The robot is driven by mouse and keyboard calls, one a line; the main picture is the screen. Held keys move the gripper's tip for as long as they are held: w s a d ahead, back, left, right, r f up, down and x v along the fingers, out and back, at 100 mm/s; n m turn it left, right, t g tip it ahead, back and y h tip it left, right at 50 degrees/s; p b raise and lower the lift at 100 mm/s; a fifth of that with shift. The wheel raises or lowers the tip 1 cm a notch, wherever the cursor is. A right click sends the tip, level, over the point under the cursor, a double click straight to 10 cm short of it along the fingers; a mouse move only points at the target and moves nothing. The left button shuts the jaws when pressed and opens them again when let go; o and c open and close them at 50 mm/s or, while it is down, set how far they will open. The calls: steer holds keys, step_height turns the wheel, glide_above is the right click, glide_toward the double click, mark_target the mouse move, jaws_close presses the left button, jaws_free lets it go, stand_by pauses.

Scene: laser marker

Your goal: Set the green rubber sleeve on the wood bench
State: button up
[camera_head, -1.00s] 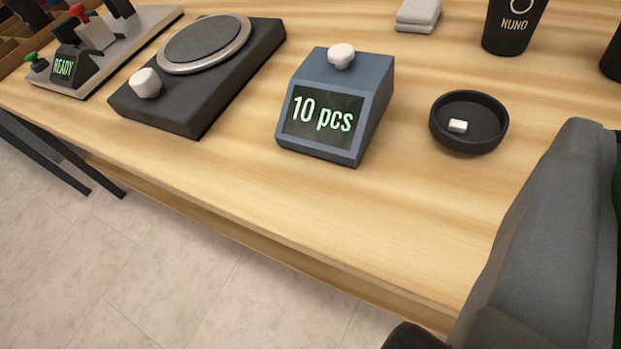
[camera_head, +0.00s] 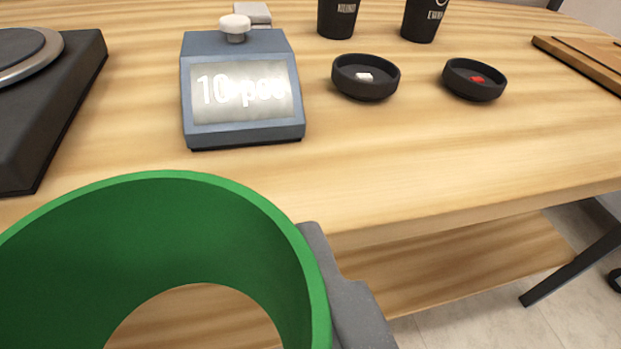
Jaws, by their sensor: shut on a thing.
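The green rubber sleeve (camera_head: 265,235) fills the lower left of the view, close to the camera, with its round opening showing. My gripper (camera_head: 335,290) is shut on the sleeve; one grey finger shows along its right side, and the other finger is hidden. The wood bench (camera_head: 430,160) lies beyond and behind the sleeve, with its front edge running to the right. Wood also shows through the sleeve's opening. I cannot tell whether the sleeve touches the bench.
A blue-grey counter display (camera_head: 240,90) stands just beyond the sleeve. A black turntable unit (camera_head: 70,95) is at left. Two black dishes, one with a white piece (camera_head: 366,80) and one with a red piece (camera_head: 474,82), stand at right. Black cups (camera_head: 338,15) stand behind. Bare wood lies right of the display.

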steer(key=shift+w+d+r+p, duration=0.1)
steer(key=shift+w+d+p, duration=0.2)
steer(key=shift+w+p, duration=0.6)
steer(key=shift+w+d+p, duration=0.25)
steer(key=shift+w+p, duration=0.05)
steer(key=shift+p, duration=1.05)
glide_above(347, 170)
steer(key=shift+d+f, duration=0.1)
steer(key=shift+f, duration=0.7)
step_height(347, 170, down, 4)
steer(key=shift+r+b, duration=0.2)
steer(key=shift+b, duration=0.6)
steer(key=o, duration=0.9)
steer(key=shift+o, duration=0.2)
steer(key=shift+r, duration=0.1)
